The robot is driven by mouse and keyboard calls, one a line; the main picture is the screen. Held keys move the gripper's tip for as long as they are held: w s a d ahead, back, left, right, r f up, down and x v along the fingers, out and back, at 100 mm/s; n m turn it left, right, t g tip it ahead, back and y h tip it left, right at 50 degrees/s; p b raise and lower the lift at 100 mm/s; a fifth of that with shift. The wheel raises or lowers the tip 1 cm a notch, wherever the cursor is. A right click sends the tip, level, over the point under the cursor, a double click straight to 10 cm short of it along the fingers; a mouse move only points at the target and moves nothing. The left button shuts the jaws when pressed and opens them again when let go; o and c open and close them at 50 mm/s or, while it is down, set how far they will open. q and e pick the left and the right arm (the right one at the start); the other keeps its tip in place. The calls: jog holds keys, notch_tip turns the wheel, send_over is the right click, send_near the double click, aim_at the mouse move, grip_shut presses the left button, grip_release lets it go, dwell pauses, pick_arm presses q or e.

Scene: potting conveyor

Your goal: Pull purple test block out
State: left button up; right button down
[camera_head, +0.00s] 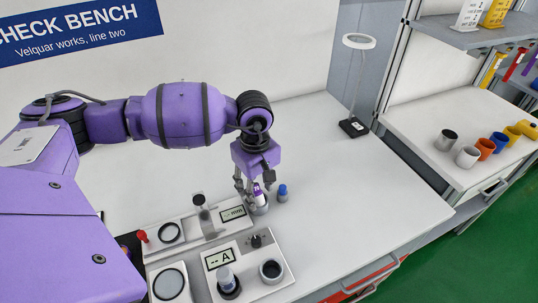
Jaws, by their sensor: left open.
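The purple test block (259,193) is a small white piece with a purple band. It stands upright in a grey round holder (261,209) on the bench, beside the gauge with the mm display (232,213). My left gripper (254,187) comes down from above. Its fingers are open and close around the block's upper part, partly hiding it. I cannot tell whether they touch it. A similar piece with a blue top (282,191) stands just to the right. My right gripper is not in view.
A red knob (143,236) is at left. A lamp (354,126) stands at the back. Several cups (467,156) stand on the right-hand bench. The bench right of the holders is clear.

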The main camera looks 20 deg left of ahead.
pick_arm(q)
jog(key=shift+f, duration=0.2)
grip_shut()
jog(key=shift+r, duration=0.1)
jog(key=shift+r, duration=0.1)
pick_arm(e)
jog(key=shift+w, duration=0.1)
pick_arm(q)
jog(key=shift+r, duration=0.3)
jog(key=shift+r+p, duration=0.4)
jog(key=shift+r, duration=0.3)
jog(key=shift+s+r, duration=0.1)
jog(key=shift+r, duration=0.2)
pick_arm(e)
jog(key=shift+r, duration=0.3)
